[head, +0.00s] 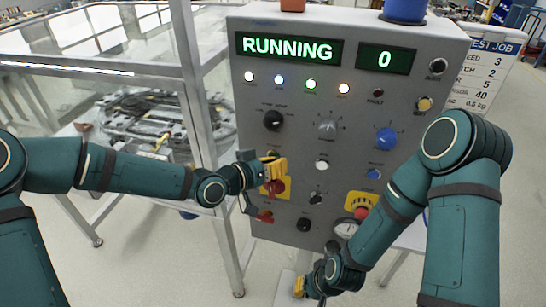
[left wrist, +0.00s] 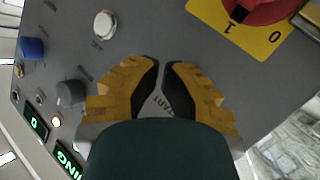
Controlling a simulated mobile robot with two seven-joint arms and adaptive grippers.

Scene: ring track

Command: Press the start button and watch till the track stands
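The grey control panel (head: 300,130) fills the middle of the head view. Its green display (head: 289,48) reads RUNNING and the smaller display (head: 386,59) reads 0. My left gripper (head: 272,162) is at the panel's left side, just above a red rotary switch (head: 278,186). Part of a START label (left wrist: 163,101) shows between the fingers; the start button is hidden. The ring track (head: 150,120) lies behind the clear guard. My right gripper (head: 300,287) is low, below the panel.
The metal guard frame (head: 192,80) stands just left of the panel. A white button (left wrist: 105,24) is near my left fingers. Several knobs and lit lamps cover the panel.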

